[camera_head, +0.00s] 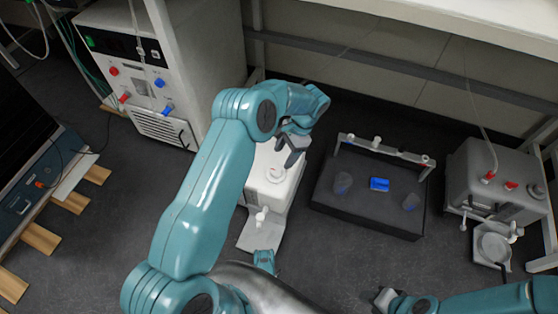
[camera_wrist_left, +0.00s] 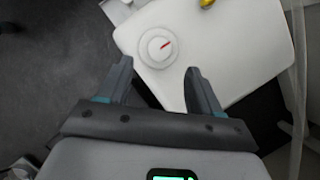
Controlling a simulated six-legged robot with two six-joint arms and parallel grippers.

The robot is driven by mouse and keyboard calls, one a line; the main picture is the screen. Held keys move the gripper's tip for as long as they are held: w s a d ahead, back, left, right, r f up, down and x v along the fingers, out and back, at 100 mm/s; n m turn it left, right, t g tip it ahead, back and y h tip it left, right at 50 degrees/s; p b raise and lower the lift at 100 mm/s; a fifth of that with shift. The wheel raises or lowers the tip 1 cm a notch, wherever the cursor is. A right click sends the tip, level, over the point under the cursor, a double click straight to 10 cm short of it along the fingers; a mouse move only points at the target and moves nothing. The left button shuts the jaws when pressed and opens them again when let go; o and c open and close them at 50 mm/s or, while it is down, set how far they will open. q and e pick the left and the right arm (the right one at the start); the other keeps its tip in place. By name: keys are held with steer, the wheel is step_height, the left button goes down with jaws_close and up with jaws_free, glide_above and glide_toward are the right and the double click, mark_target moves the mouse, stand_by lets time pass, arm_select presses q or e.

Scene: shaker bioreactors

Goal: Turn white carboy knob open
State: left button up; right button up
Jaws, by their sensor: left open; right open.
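The white carboy (camera_head: 285,192) stands on the floor, partly hidden by my left arm in the head view. Its flat white top (camera_wrist_left: 230,50) fills the upper right of the left wrist view. A round white knob (camera_wrist_left: 158,47) with a red mark pointing up and right sits on that top. My left gripper (camera_head: 292,149) is over the carboy in the head view. In the left wrist view my left gripper (camera_wrist_left: 155,70) is open, its fingertips just short of the knob, one to each side. My right gripper (camera_head: 386,299) is open at the bottom edge, away from the carboy.
A white tap (camera_head: 262,215) is on the carboy's front. A dark tray (camera_head: 365,210) with beakers and a blue item stands to the right. A grey carboy (camera_head: 490,170) is at far right. A white machine (camera_head: 185,70) with coloured fittings stands at upper left.

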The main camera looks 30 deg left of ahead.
arm_select(q)
steer(key=p+v, duration=0.2)
steer(key=v, duration=0.7)
steer(key=shift+r, duration=0.15)
steer(key=s+d+f+n+t+h, duration=0.2)
steer(key=s+d+f+h, duration=0.3)
steer(key=s+d+f, duration=0.65)
steer(key=s+d+n+t+h, duration=0.1)
steer(key=s+d+n, duration=0.15)
steer(key=s, duration=0.55)
steer(key=s+d+n+t, duration=0.1)
steer(key=s+n, duration=0.3)
steer(key=s, duration=0.4)
step_height(320, 180, up, 29)
steer(key=p, duration=2.9)
steer(key=shift+w+d+f, duration=0.2)
steer(key=shift+w, duration=0.05)
